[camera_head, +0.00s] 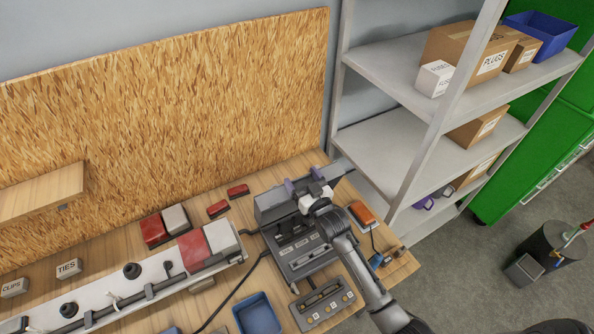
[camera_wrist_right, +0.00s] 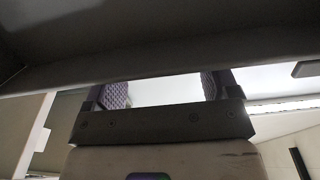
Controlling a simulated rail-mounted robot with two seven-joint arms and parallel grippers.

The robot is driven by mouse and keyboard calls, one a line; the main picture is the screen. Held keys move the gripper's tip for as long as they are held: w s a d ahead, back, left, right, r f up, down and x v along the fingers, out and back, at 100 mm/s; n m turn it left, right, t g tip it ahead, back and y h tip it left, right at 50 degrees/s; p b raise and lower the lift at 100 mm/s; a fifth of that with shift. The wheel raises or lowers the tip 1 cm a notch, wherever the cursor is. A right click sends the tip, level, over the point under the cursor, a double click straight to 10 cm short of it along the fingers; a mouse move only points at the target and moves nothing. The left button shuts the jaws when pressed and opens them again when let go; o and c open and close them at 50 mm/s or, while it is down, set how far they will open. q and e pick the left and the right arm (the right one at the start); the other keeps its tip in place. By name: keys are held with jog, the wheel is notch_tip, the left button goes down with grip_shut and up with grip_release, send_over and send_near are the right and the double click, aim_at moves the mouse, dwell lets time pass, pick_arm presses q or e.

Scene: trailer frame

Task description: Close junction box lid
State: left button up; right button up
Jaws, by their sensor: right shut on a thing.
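The grey junction box (camera_head: 305,262) stands at the right end of the wooden workbench, with a row of dark fittings inside. Its grey lid (camera_head: 272,208) stands raised along the back edge, so the box is open. My right gripper (camera_head: 303,180) is at the top of the lid, its purple-padded fingertips shut on it. In the right wrist view the right gripper's padded fingers (camera_wrist_right: 163,88) reach up to a dark edge (camera_wrist_right: 160,62) that crosses the picture and looks like the lid. The exact contact is hidden there. My left gripper is not in view.
A grey switch panel (camera_head: 325,303) and blue bin (camera_head: 257,314) lie in front of the box. An orange device (camera_head: 362,213) is to its right. A white rail (camera_head: 135,290) runs left. A metal shelf (camera_head: 430,135) stands close on the right.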

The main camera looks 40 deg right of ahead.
jog(key=shift+s+a+f, duration=0.1)
jog(key=shift+s+f, duration=0.05)
jog(key=shift+s, duration=0.25)
jog(key=shift+f, duration=0.1)
jog(key=o, duration=1.2)
jog(key=shift+c, duration=0.2)
jog(key=shift+s, duration=0.1)
jog(key=b+v, duration=0.2)
jog(key=v, duration=1.1)
jog(key=shift+s, duration=0.4)
